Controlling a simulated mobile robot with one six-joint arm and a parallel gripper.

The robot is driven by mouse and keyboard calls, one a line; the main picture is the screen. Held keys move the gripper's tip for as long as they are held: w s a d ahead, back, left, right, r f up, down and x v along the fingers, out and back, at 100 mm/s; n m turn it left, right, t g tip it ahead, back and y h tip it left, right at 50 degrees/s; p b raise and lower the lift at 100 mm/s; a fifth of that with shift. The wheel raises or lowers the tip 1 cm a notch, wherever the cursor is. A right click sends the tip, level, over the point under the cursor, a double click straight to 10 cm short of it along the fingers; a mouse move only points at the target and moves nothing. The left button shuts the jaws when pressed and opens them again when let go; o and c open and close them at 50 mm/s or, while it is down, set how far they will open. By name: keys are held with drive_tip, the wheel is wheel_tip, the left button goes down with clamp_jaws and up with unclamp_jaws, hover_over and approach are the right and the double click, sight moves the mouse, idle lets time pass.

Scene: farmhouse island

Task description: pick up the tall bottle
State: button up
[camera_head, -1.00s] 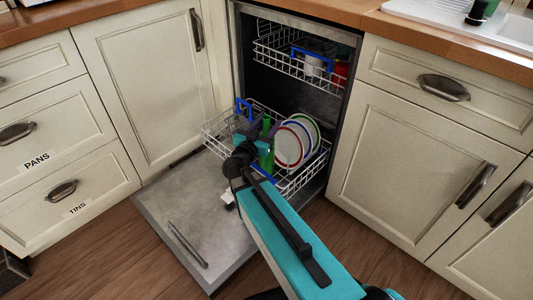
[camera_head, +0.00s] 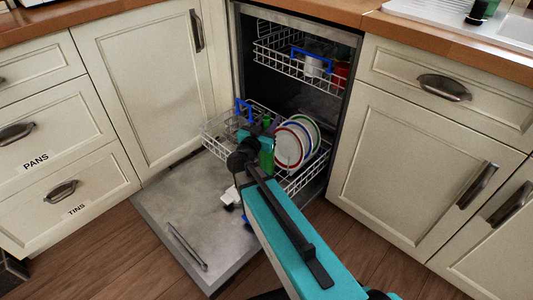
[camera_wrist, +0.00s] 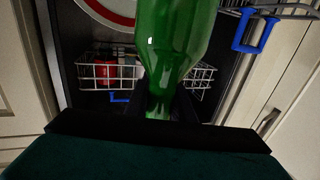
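The tall green bottle (camera_head: 267,158) stands in the lower dishwasher rack, just left of the plates. My gripper (camera_head: 262,139) is at its upper part and hides its top in the head view. In the wrist view the bottle (camera_wrist: 175,40) fills the upper middle, with its neck toward my gripper. The dark fingers (camera_wrist: 165,107) lie on both sides of the neck. I cannot tell whether they press on it or leave a gap.
Plates with red, blue and green rims (camera_head: 290,147) stand close right of the bottle in the lower rack (camera_head: 294,183). The upper rack (camera_head: 279,62) holds a red item (camera_head: 340,70) and a white one. The open dishwasher door (camera_head: 185,220) lies flat below.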

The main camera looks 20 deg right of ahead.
clamp_jaws()
idle(1.1)
